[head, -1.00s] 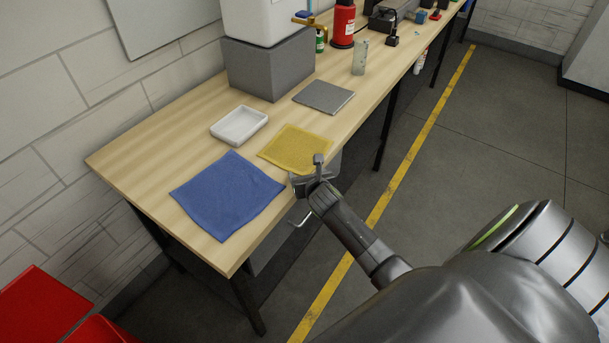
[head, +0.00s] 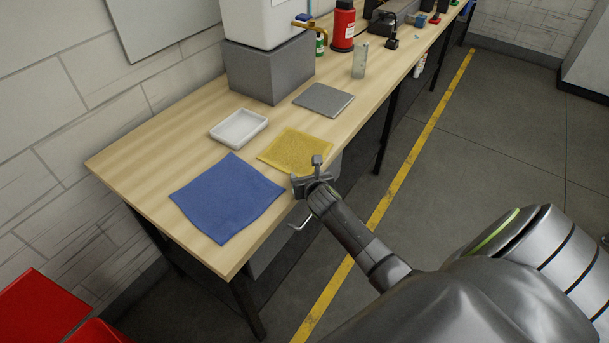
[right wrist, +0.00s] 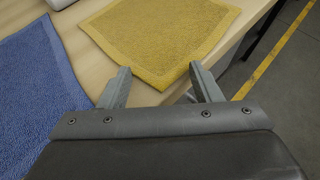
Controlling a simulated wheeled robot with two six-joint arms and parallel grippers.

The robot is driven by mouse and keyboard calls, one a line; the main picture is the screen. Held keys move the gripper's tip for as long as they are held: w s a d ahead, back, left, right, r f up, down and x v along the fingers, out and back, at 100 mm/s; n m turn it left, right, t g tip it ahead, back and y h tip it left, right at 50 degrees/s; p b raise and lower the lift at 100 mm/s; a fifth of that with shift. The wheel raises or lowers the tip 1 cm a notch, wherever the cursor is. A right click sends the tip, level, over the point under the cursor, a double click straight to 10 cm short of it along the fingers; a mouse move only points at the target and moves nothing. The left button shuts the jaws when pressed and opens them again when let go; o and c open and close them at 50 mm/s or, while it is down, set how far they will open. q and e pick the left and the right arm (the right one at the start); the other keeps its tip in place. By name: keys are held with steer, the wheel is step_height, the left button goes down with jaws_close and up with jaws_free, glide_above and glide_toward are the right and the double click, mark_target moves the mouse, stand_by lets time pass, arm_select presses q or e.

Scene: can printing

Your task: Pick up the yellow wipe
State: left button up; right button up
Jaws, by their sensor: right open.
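The yellow wipe (head: 294,149) lies flat on the wooden table, near its front edge. In the right wrist view the yellow wipe (right wrist: 158,35) lies just beyond the fingertips, with its near corner between them. My right gripper (head: 305,170) is at the table's front edge, beside the wipe's near corner. In the right wrist view the right gripper (right wrist: 160,78) has its two fingers spread apart with nothing between them held. My left gripper is not in view.
A blue cloth (head: 227,197) lies left of the wipe. A white tray (head: 239,128) and a grey plate (head: 323,99) lie behind it. A grey block (head: 270,68) stands at the wall, with a clear glass (head: 360,60) and red bottle (head: 342,27) further along.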

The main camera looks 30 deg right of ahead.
jaws_close()
stand_by(0.6)
step_height(320, 180, up, 12)
steer(key=p, duration=0.9)
steer(key=shift+p, duration=0.4)
step_height(320, 180, up, 18)
